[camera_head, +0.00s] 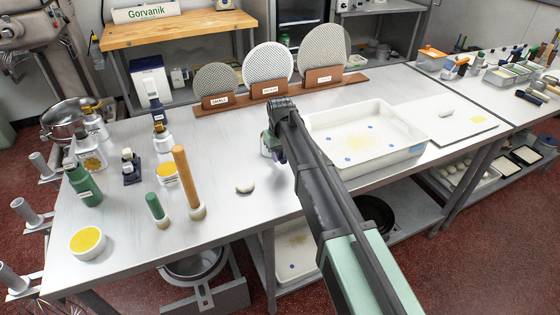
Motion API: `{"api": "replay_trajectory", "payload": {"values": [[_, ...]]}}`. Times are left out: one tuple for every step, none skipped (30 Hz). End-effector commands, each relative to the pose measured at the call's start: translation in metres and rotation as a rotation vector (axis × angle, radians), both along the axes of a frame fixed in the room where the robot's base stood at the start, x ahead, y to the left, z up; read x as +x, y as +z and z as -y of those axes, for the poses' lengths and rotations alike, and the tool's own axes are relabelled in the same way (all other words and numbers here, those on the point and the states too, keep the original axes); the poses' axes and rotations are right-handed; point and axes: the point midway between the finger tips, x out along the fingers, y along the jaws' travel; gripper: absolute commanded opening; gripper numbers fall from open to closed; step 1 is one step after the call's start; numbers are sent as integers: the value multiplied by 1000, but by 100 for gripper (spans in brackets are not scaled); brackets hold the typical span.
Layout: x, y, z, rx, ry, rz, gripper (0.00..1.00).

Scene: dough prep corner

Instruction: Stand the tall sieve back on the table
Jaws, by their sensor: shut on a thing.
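Three round mesh sieves stand on edge in labelled wooden holders along the back of the table: a small grey one (215,80) at left, a larger pale one (269,62) in the middle, and the tallest, a beige one (324,50), at right. The tall one looks upright, leaning slightly. My gripper (268,147) is low over the table (225,150), in front of the sieves and left of the white tray. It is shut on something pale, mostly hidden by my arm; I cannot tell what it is.
The white tray (407,152) holds yellowish crumbs. Left are a wooden rolling pin (184,170), a green-topped cylinder (153,208), a green bottle (82,185) and a yellow-filled bowl (88,242). A small dough lump (244,188) lies near the front. The table between the pin and sieves is largely clear.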

Motion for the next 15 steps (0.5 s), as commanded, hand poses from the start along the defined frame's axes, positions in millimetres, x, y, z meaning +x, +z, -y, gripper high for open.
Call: {"api": "replay_trajectory", "payload": {"values": [[0,2,0,0,0,0,0],[0,2,0,0,0,0,0],[0,2,0,0,0,0,0],[0,2,0,0,0,0,0],[0,0,0,0,0,0,0],[0,-2,0,0,0,0,0],[0,-3,0,0,0,0,0],[0,-2,0,0,0,0,28],[0,-1,0,0,0,0,34],[0,-1,0,0,0,0,39],[0,-1,0,0,0,0,44],[0,-1,0,0,0,0,50],[0,-1,0,0,0,0,51],[0,-1,0,0,0,0,51],[0,-1,0,0,0,0,51]]}}
